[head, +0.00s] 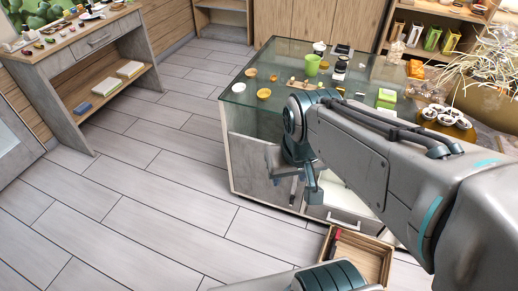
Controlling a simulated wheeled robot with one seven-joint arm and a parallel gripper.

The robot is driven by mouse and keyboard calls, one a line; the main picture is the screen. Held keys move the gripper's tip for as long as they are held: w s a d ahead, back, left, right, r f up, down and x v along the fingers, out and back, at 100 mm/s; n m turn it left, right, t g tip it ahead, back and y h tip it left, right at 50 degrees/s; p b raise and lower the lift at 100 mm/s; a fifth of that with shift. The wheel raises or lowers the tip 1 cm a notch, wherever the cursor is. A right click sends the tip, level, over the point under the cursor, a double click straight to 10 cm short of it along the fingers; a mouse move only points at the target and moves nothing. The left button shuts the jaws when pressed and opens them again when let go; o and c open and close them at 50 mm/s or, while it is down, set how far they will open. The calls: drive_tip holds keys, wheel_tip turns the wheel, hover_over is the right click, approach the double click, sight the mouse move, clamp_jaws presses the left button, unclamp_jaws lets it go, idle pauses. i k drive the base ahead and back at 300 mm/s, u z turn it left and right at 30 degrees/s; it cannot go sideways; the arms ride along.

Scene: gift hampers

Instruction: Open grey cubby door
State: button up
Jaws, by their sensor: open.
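A grey, stone-like door panel (252,168) stands upright on the front of the glass-topped cabinet, left of my gripper. Its right part is partly covered by my gripper and wrist. My gripper (313,194) is in front of the cabinet, at the right side of this panel, with its fingers pointing down. The jaws are open and I see nothing between them. I cannot tell whether the fingers touch the door or its handle. My arm hides much of the cabinet's right side.
An open wooden drawer (372,258) with a dark and red item juts out low at the front. A drawer front with a handle (343,218) is above it. The tiled floor (150,225) at left is clear.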

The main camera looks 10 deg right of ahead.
sight(250, 174)
drive_tip(key=u, duration=2.35)
drive_tip(key=k, duration=0.65)
drive_tip(key=z, duration=1.5)
